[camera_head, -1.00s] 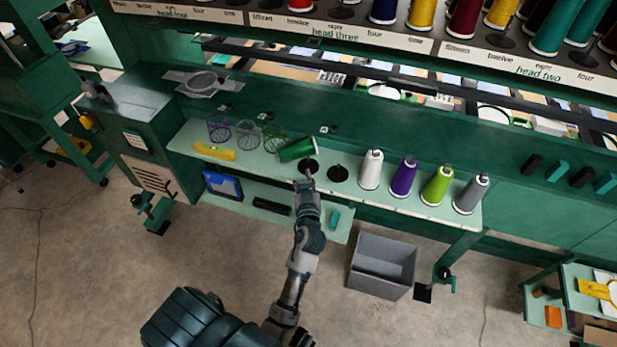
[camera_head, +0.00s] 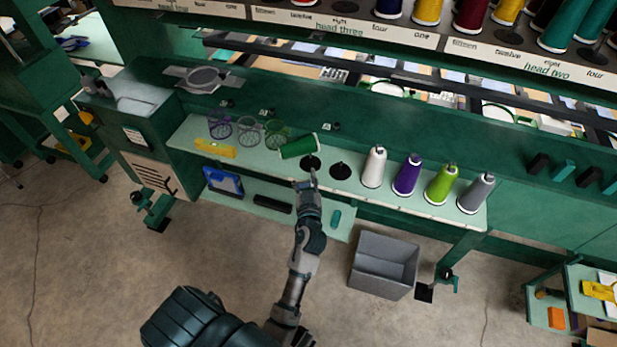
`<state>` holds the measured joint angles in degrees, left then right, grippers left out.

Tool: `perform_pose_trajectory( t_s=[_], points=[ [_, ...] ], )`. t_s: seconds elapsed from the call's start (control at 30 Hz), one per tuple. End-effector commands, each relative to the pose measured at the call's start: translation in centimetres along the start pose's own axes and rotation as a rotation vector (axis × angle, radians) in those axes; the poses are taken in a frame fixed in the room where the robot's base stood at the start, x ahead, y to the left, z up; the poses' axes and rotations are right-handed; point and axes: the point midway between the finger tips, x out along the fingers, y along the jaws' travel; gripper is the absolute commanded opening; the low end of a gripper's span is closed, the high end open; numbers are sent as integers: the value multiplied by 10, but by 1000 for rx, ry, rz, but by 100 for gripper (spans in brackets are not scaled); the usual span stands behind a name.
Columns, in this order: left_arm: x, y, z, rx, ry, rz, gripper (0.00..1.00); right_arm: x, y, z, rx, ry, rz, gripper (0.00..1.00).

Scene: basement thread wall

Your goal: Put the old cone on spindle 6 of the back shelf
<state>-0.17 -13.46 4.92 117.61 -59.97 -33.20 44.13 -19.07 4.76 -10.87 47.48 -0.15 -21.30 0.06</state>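A dark green cone (camera_head: 300,146) lies on its side on the pale green shelf (camera_head: 400,194) below the machine. Two dark, bare spindles stand to its right, a left one (camera_head: 310,162) and a right one (camera_head: 341,171). I cannot tell which cone is the old one or which spindle is spindle 6.
White (camera_head: 374,167), purple (camera_head: 407,175), lime (camera_head: 441,185) and grey (camera_head: 475,193) cones stand upright along the shelf's right. Mesh cups (camera_head: 247,131) and a yellow item (camera_head: 215,148) are at its left. Coloured cones stand on the rack above. A grey bin (camera_head: 384,265) is on the floor.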

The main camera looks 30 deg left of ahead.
Motion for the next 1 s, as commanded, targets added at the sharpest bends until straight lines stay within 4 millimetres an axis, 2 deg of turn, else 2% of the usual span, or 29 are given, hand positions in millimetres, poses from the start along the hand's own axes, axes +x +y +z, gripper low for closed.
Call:
perform_pose_trajectory(
  t_s=[0.03, 0.1, 0.47, 0.57, 0.8, 1.0],
  points=[
    [0, 1, 0, 0, 0, 1, 43, 0, 1, 0, 0, 0, 0, 40],
    [0, 1, 0, 0, 0, 1, 58, 0, 1, 0, -1, 0, 0, 40],
    [0, 1, -5, -1, 1, 0, 58, 0, 1, 0, -1, 0, 0, 40],
    [0, 2, -18, -3, 4, 0, 58, 0, 1, 0, -1, 0, 0, 40],
    [0, 5, -67, -4, 3, -1, 58, 0, 1, 0, -1, 0, 0, 40],
    [-1, 6, -94, -2, 1, 1, 58, 0, 1, 0, -1, 0, 0, 40]
  ],
)
